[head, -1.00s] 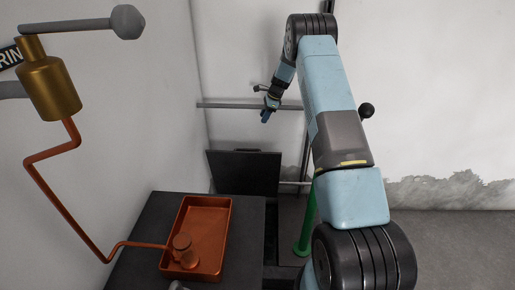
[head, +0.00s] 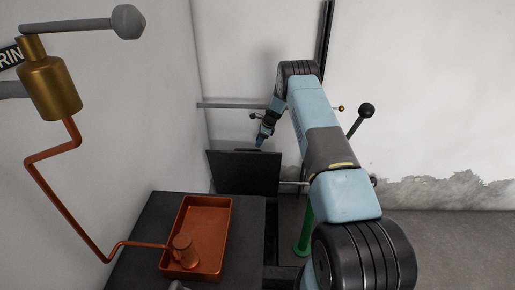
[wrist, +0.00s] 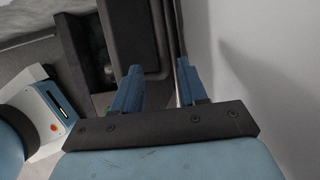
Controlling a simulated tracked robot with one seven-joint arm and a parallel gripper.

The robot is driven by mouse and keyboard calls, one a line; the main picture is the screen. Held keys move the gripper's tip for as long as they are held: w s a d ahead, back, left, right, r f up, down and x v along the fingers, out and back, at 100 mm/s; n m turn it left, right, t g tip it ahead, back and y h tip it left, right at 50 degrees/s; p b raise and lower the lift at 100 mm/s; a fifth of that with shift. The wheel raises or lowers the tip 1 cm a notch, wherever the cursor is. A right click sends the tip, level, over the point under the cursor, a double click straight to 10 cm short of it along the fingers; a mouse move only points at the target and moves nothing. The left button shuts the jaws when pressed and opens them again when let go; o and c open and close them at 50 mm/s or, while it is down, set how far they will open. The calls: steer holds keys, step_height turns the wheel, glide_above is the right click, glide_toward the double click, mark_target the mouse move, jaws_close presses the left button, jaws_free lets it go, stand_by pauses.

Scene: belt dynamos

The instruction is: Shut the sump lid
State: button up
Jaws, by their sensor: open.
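The sump lid (head: 243,175) is a dark flat panel standing open, near upright, behind the black bench in the head view. A short dark handle shows along its top edge. My gripper (head: 259,143) points down just above the lid's top edge, towards its right half. I cannot tell whether it touches the lid. In the wrist view my gripper (wrist: 157,72) has its two blue fingers apart with nothing clearly held between them. The sump opening is mostly hidden by the bench and my arm.
A black bench (head: 245,230) holds a copper tray (head: 208,220) with a copper cup (head: 184,252). A grey wall rail (head: 232,105) runs behind the lid. A green post (head: 305,232) and a black-knobbed lever (head: 366,110) stand to the right.

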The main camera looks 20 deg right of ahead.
steer(key=shift+x, duration=2.55)
jaws_close()
